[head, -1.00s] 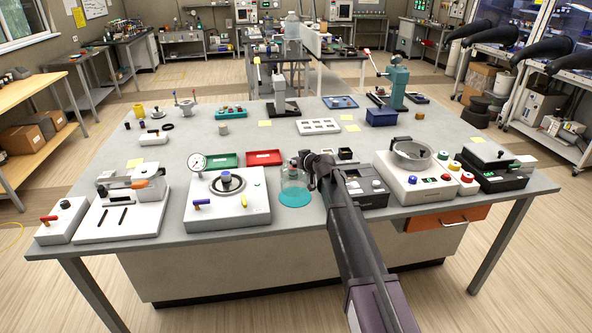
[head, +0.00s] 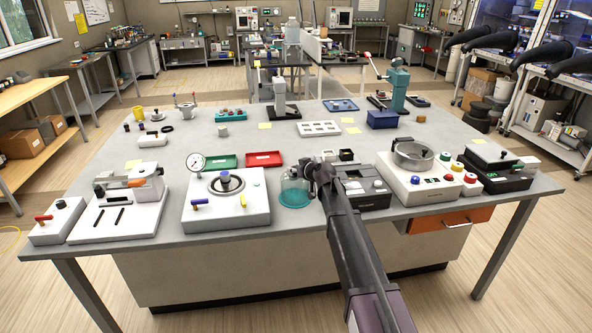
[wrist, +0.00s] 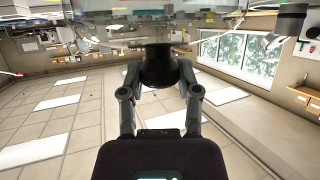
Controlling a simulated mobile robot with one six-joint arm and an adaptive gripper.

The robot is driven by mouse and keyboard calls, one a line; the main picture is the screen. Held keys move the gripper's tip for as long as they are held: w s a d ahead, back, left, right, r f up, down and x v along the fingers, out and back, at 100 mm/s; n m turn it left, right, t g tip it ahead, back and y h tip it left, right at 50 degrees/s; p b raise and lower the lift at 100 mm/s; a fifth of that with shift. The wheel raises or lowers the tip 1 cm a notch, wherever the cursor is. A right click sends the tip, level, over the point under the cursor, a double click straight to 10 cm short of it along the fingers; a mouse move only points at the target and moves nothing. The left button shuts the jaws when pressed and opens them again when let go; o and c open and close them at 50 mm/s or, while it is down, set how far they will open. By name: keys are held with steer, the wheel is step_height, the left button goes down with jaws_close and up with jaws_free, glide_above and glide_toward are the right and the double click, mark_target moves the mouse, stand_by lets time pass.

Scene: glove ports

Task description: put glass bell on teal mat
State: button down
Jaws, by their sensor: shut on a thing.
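The glass bell (head: 292,183) is a clear dome, faint in the head view, standing over the teal mat. The teal mat (head: 294,200) is a round disc near the table's front edge, seen partly through the glass. My gripper (head: 311,169) is at the bell's upper right side. In the wrist view my gripper (wrist: 158,88) is shut on the bell's dark knob, with the clear glass body (wrist: 150,28) beyond it at the top of the picture. I cannot tell whether the bell's rim touches the mat.
A white device with a gauge (head: 226,203) stands close on the left of the mat. A dark grey device (head: 368,196) stands close on the right, beside my arm. A red tray (head: 264,159) and a green tray (head: 222,161) lie behind. Room around the mat is narrow.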

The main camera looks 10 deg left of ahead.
steer(key=shift+f, duration=0.1)
steer(key=shift+c, duration=1.6)
jaws_free()
steer(key=shift+r, duration=0.2)
steer(key=p+v, duration=0.4)
steer(key=v, duration=0.8)
steer(key=shift+p, duration=0.3)
steer(key=s+d+f+m+g+h, duration=0.2)
steer(key=s+d, duration=0.5)
steer(key=s, duration=0.4)
steer(key=s+d+f+m+g+h, duration=0.3)
steer(key=s+d+f+g, duration=0.2)
steer(key=s, duration=0.6)
steer(key=s+d+f+m+g+h, duration=0.2)
steer(key=s+d+f+g+h, duration=0.1)
steer(key=s+d, duration=0.5)
steer(key=s+f, duration=0.1)
steer(key=s, duration=0.2)
steer(key=shift+d+f+m+g, duration=0.3)
steer(key=shift+d+g, duration=0.1)
